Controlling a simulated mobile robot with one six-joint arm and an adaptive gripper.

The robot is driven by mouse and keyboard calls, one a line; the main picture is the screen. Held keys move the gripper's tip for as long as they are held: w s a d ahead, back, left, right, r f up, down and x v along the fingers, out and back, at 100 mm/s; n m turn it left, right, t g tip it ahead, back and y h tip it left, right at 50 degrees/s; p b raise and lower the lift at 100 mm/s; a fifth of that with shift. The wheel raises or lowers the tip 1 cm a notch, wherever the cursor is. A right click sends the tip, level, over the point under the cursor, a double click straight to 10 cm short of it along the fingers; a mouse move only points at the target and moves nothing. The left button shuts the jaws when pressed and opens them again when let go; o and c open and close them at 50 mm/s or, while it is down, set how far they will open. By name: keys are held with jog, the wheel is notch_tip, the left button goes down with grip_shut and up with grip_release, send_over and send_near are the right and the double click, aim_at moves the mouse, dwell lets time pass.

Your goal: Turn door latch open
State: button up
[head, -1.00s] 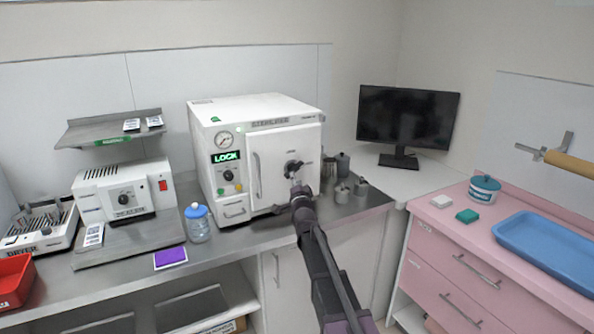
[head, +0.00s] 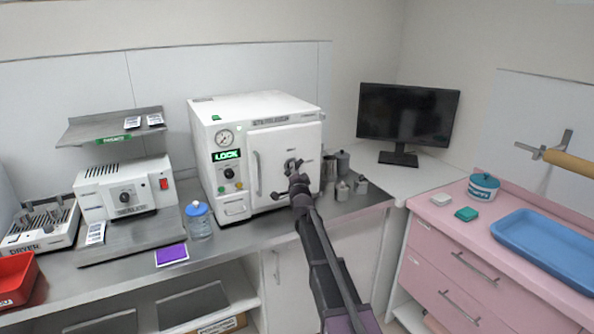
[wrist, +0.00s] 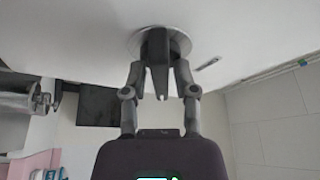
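The white sterilizer (head: 205,135) stands on the steel counter, its door (head: 275,150) closed. Its green display (head: 226,155) reads LOCK. The dark door latch (head: 292,164) sits on the right half of the door. My gripper (head: 296,179) is right in front of the latch and partly covers it. In the wrist view the latch (wrist: 158,47) is a dark lever on a round pale plate. My gripper (wrist: 159,70) has its fingers apart there, one on each side of the lever's lower end. I cannot tell whether either finger touches it.
A vertical door handle (head: 257,173) is left of the latch. Metal canisters (head: 342,190) stand close to the sterilizer's right side. A blue-lidded jar (head: 199,222) stands at its left. A monitor (head: 407,115) is at the back right.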

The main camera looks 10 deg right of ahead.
jog(key=shift+w, duration=0.1)
grip_shut()
jog(key=shift+d, duration=0.15)
jog(key=shift+n+b, duration=0.35)
jog(key=shift+n, duration=0.25)
jog(key=n+y+b, duration=0.1)
jog(key=n, duration=0.2)
jog(key=n+t+y+b, duration=0.1)
jog(key=n, duration=0.2)
jog(key=shift+w+f+y, duration=0.1)
jog(key=shift+y, duration=0.2)
jog(key=n+y, duration=0.2)
jog(key=n, duration=0.2)
jog(key=n+y, duration=0.2)
jog(key=n, duration=0.2)
jog(key=shift+y+b, duration=0.4)
jog(key=shift+n, duration=0.4)
